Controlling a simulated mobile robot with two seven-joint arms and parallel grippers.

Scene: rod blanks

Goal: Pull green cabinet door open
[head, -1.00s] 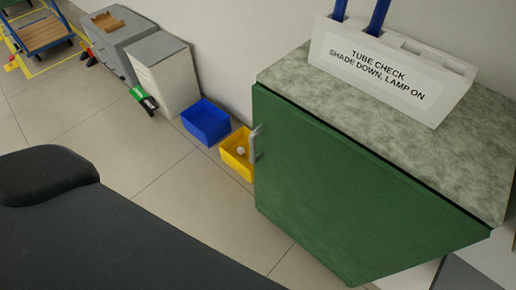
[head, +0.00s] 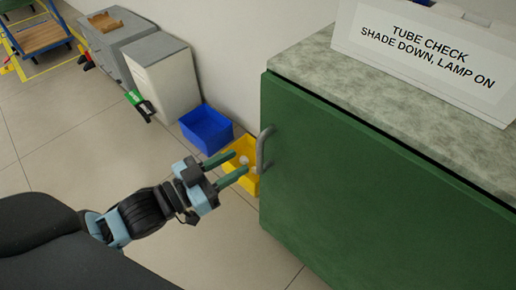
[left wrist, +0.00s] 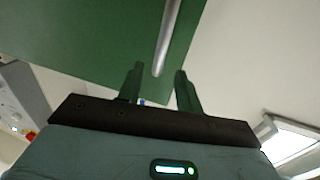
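The green cabinet door (head: 350,180) fills the right of the head view under a speckled worktop. It looks closed, with a dark gap along its top. A grey bar handle (head: 263,150) stands upright near its left edge. My left gripper (head: 236,162) is open and empty, just left of the handle, its fingers pointing toward it. In the left wrist view the handle (left wrist: 168,38) hangs in front of the green door (left wrist: 100,45), its end lined up with the gap between the open fingers (left wrist: 160,78). I see no contact. My right gripper is out of view.
A white sign block (head: 430,50) stands on the worktop (head: 390,95). The tiled floor (head: 80,140) left of the door is clear.

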